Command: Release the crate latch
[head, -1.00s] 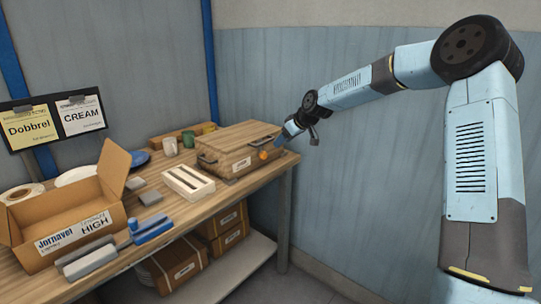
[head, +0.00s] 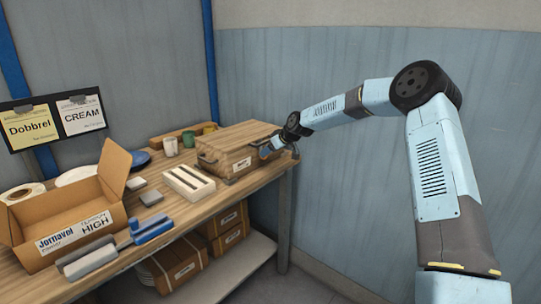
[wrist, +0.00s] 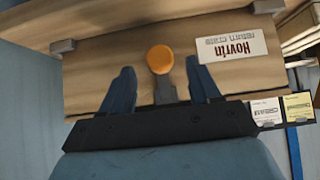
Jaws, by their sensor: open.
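The wooden crate (head: 238,145) stands closed on the far right end of the workbench. In the wrist view its front face (wrist: 105,65) shows an orange round latch knob (wrist: 160,59) on a dark metal tab (wrist: 165,91). My gripper (wrist: 163,82) is open, with one finger on each side of the tab and the knob just beyond the fingertips. I cannot tell whether the fingers touch it. In the head view my gripper (head: 268,150) is at the crate's right front, and it hides the knob there.
A white slotted block (head: 188,183) sits left of the crate. An open cardboard box (head: 70,225), blue and grey tools (head: 150,230) and cups (head: 170,146) share the bench. Closed boxes (head: 230,240) stand on the shelf below. A white label (wrist: 232,46) is beside the knob.

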